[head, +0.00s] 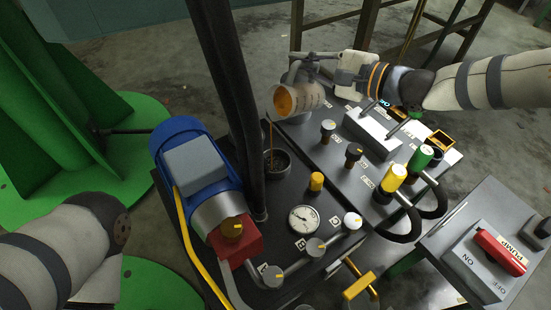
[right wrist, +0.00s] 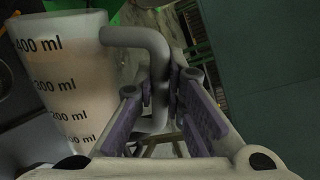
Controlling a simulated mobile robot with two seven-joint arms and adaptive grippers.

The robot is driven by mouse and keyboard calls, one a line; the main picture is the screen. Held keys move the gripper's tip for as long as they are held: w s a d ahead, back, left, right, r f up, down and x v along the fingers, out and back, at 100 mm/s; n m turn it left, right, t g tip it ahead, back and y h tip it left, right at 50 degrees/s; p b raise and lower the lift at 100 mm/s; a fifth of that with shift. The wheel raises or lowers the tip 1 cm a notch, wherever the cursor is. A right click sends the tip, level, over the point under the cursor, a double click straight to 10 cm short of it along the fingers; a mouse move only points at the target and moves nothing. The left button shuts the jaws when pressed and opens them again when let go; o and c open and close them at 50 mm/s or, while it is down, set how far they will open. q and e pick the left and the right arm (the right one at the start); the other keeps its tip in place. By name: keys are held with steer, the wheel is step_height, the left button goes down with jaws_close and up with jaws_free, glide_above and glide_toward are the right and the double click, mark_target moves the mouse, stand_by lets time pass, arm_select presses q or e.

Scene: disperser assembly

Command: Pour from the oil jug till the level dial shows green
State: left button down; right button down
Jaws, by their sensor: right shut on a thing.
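The oil jug (head: 308,95) is a pale measuring jug tipped far over, its mouth facing down and left with amber oil inside. A thin brown stream (head: 270,136) falls from near its lip into the dark round filler cup (head: 277,163) on the machine top. My right gripper (head: 318,60) is shut on the jug's handle. In the right wrist view the jug (right wrist: 62,85) shows ml marks, and its grey handle (right wrist: 155,60) lies between the fingers. The round white dial (head: 303,219) has a dark needle; its colour zones are too small to read. My left gripper is out of view.
A dark upright post (head: 232,110) stands just left of the filler cup, beside a blue motor (head: 195,165). Several knobs and yellow and green fittings (head: 393,177) crowd the panel. A red pump switch (head: 498,252) is at the right.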

steer(key=shift+s+a+r+n+p, duration=0.4)
steer(key=shift+n+p, duration=0.2)
steer(key=shift+p, duration=0.35)
stand_by(3.4)
steer(key=shift+s+a+n+t+h+p, duration=0.2)
steer(key=shift+s+n+t+h+p, duration=0.15)
steer(key=shift+p, duration=0.55)
stand_by(2.1)
